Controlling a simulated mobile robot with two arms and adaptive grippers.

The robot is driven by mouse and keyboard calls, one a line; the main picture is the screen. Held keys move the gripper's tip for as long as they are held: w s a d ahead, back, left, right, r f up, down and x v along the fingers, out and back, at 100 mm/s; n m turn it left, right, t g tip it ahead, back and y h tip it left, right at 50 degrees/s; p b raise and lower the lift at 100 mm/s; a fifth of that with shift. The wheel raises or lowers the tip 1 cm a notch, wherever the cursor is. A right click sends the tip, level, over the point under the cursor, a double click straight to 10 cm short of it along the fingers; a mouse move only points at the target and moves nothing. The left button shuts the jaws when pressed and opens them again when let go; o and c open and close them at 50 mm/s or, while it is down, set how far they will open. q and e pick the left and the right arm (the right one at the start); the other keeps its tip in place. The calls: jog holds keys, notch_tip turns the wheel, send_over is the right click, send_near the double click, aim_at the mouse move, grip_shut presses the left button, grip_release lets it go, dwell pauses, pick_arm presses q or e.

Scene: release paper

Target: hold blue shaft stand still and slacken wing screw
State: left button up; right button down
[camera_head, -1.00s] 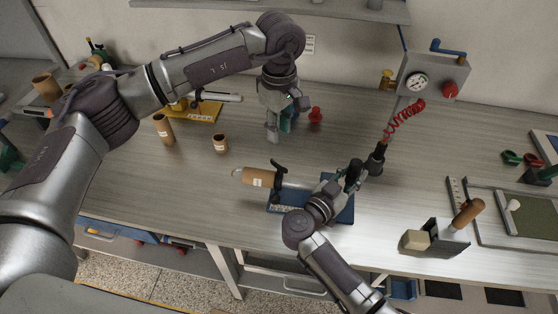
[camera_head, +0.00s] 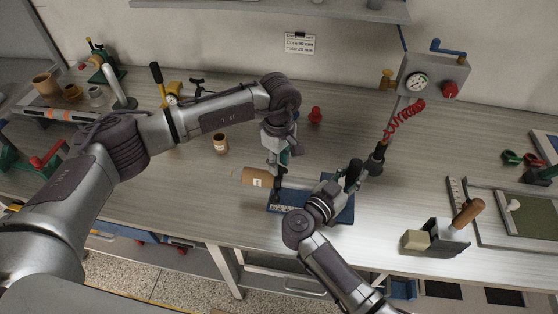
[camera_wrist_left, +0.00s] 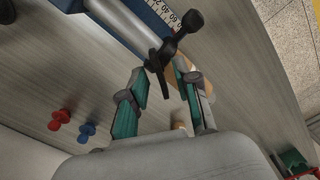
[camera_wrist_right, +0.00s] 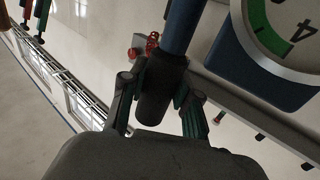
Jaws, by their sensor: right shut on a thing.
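The blue shaft stand (camera_head: 277,207) lies on the bench, with a grey shaft along it and a brown paper core (camera_head: 254,177) at its left end. My left gripper (camera_head: 278,172) is above the stand's left part. In the left wrist view, its teal-lined fingers (camera_wrist_left: 163,82) are open, with the black wing screw (camera_wrist_left: 180,38) just ahead of the tips. The gripper partly hides the screw in the head view. My right gripper (camera_wrist_right: 155,95) is shut on a dark cylindrical grip (camera_wrist_right: 158,85) below a blue bar; it is by the stand's right end.
A grey gauge box (camera_head: 433,75) with a red coiled hose (camera_head: 404,121) is at back right. A small brown core (camera_head: 220,143) and a red plug (camera_head: 315,115) stand behind the stand. A tape holder (camera_head: 437,238) sits at front right.

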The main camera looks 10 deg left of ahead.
pick_arm(q)
grip_shut()
jog(key=n, duration=0.4)
dwell(0.4)
grip_release()
